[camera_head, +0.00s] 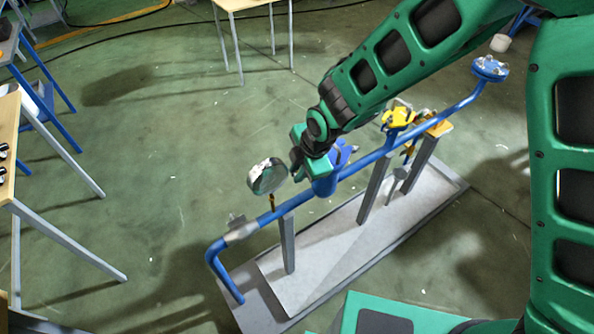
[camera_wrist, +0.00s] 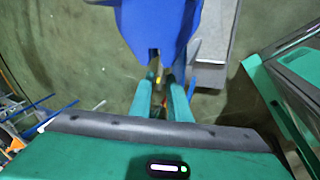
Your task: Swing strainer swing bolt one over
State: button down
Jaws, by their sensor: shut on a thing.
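The blue strainer body (camera_head: 325,185) sits in the blue pipe line, partly hidden behind my arm in the head view. It fills the top middle of the wrist view (camera_wrist: 158,25). My gripper (camera_wrist: 161,84) is at the lower edge of this body, with its two green fingers close together. A small brass-coloured piece, seemingly swing bolt one (camera_wrist: 154,72), shows between the fingertips. My gripper is shut on it. Its exact angle is too small to tell. In the head view my wrist hides the fingertips and the bolt.
A round gauge-like disc (camera_head: 267,176) stands left of my wrist. The blue pipe (camera_head: 375,158) runs across grey posts (camera_head: 374,190) above a grey skid (camera_head: 330,240). A yellow fitting (camera_head: 398,117) lies farther along the pipe. The floor left of the skid is clear.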

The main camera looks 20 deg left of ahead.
jog(key=shift+w+d+r+m+g+y, duration=0.15)
jog(key=shift+w+d+r+g+y, duration=0.15)
jog(key=shift+g+y, duration=0.25)
jog(key=shift+w+d+r+m+g+y, duration=0.15)
jog(key=shift+w+r+g+y, duration=0.2)
jog(key=shift+g+y, duration=0.15)
jog(key=c, duration=1.9)
grip_release()
jog(key=v, duration=1)
jog(key=shift+d+r, duration=0.2)
jog(key=shift+r, duration=0.15)
jog(key=shift+w, duration=0.15)
